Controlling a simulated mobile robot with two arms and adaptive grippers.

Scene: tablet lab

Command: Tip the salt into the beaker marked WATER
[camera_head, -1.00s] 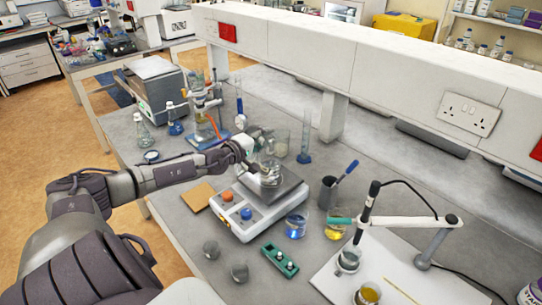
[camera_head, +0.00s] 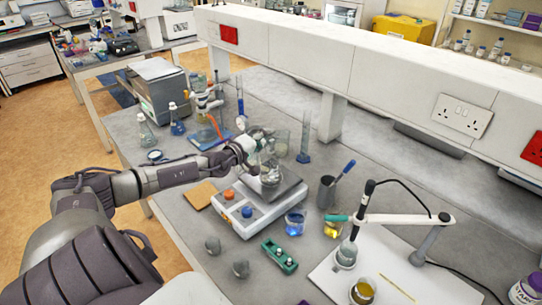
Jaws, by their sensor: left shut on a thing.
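My left gripper (camera_head: 252,156) is shut on a small clear glass vessel (camera_head: 265,158), directly above a glass beaker (camera_head: 271,177). The two overlap in the view, so I cannot tell whether they touch or how far the held vessel is tilted. The beaker stands on the dark top plate of a white stirrer (camera_head: 248,214) with orange and blue knobs. No salt can be made out, and no WATER marking is readable at this size. My right gripper is not in view.
A green block (camera_head: 279,257) lies in front. A probe stand (camera_head: 425,243) is at the right, and a blue-based cylinder (camera_head: 304,145) stands behind.

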